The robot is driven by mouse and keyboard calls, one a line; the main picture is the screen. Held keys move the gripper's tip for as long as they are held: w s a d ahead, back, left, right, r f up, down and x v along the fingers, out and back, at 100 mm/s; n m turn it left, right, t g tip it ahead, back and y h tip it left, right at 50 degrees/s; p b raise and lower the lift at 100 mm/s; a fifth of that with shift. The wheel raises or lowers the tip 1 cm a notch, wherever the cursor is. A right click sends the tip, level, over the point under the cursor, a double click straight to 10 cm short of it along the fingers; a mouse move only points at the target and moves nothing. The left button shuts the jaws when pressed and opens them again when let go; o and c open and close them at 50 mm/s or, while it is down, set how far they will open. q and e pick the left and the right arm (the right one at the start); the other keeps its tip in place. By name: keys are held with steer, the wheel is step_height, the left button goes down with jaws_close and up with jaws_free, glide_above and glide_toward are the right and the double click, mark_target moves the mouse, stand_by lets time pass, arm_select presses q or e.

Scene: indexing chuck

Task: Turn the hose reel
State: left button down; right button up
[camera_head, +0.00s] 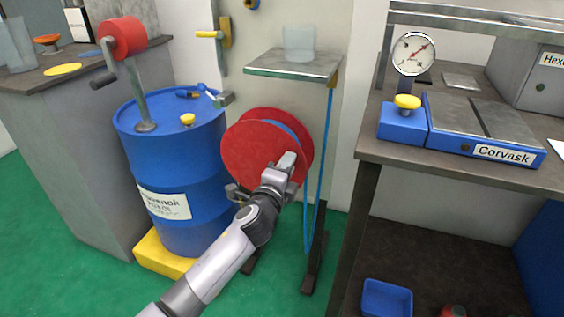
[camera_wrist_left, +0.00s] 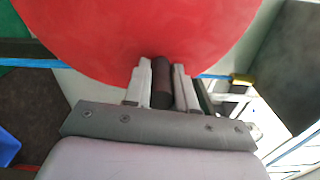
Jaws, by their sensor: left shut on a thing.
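The hose reel (camera_head: 245,146) has red round side plates with a blue hose wound between them, and stands right of a blue drum. My left gripper (camera_head: 283,166) is at the right part of the reel's front plate. In the left wrist view, the red plate (camera_wrist_left: 130,30) fills the upper part, and the fingers of my left gripper (camera_wrist_left: 161,85) are shut on a dark cylindrical handle (camera_wrist_left: 161,82) in front of the plate. In the head view the fingers and wrist hide this handle. My right gripper is in neither view.
A blue drum (camera_head: 175,175) with a hand pump stands close left of the reel on a yellow base (camera_head: 162,256). The blue hose (camera_head: 329,140) hangs at the right under a small shelf (camera_head: 293,67). A workbench (camera_head: 470,165) with a gauge and blue scale stands further right.

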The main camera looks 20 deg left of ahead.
arm_select(q)
steer(key=shift+d+f+m+b, duration=0.2)
steer(key=shift+f+m+b, duration=0.15)
steer(key=shift+f+m, duration=0.6)
steer(key=a+f+m+b, duration=0.3)
steer(key=f+m, duration=0.5)
steer(key=m, duration=0.7)
steer(key=shift+w+a+f, duration=0.15)
steer(key=shift+a+f, duration=0.25)
steer(key=shift+a, duration=0.45)
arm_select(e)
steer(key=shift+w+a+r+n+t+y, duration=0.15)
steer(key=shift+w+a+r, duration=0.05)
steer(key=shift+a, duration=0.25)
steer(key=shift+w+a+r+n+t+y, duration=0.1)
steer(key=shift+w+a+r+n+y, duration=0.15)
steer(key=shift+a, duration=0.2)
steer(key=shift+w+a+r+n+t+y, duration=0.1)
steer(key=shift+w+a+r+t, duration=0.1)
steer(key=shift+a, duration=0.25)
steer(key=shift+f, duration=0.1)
arm_select(q)
steer(key=c, duration=0.9)
jaws_free()
